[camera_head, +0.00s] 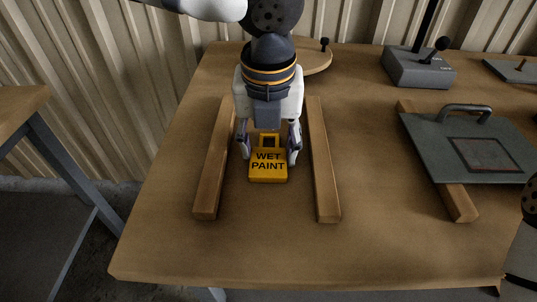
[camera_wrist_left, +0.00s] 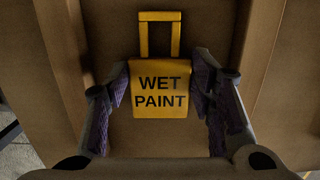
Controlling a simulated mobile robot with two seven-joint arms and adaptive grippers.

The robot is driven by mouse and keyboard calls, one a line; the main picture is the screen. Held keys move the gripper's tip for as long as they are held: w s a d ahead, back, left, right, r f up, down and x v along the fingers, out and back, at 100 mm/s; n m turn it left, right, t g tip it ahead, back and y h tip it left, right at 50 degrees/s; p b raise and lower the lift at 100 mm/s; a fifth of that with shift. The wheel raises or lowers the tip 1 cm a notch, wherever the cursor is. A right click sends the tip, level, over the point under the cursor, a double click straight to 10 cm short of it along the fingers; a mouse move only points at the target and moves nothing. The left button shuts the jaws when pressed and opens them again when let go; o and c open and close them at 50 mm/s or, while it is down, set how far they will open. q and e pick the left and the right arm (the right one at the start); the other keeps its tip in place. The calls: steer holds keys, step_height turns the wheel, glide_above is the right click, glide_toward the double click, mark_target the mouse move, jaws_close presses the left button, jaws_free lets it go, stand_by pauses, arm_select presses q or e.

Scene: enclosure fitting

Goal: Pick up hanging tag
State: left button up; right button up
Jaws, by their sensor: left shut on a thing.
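The hanging tag (camera_head: 268,172) is a yellow plate reading "WET PAINT" with a square loop handle at its far end. It lies between two wooden rails on the table. My left gripper (camera_head: 269,155) points down over it, with one finger on each side. In the left wrist view the tag (camera_wrist_left: 160,112) sits between the purple-padded fingers of the left gripper (camera_wrist_left: 161,78), which are shut on its side edges near the handle end. I cannot tell whether the tag is clear of the tabletop. My right gripper is out of view.
The left rail (camera_head: 215,165) and right rail (camera_head: 322,165) flank the tag. A grey plate with a handle (camera_head: 420,135) rests on other rails to the right. A grey box with a lever (camera_head: 415,70) and a round wooden board (camera_head: 318,62) stand behind. The table front (camera_head: 290,250) is clear.

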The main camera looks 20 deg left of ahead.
mark_target(270, 155)
arm_select(q)
steer(key=shift+r, duration=0.1)
steer(key=shift+r, duration=0.35)
steer(key=r, duration=0.1)
steer(key=r+p, duration=0.1)
steer(key=r, duration=0.1)
steer(key=shift+s+d+r, duration=0.2)
steer(key=shift+r, duration=0.05)
steer(key=s+d+r+p, duration=0.2)
steer(key=s+d+r, duration=0.6)
steer(key=s+d, duration=0.1)
steer(key=shift+s+r, duration=0.25)
steer(key=shift+s, duration=0.2)
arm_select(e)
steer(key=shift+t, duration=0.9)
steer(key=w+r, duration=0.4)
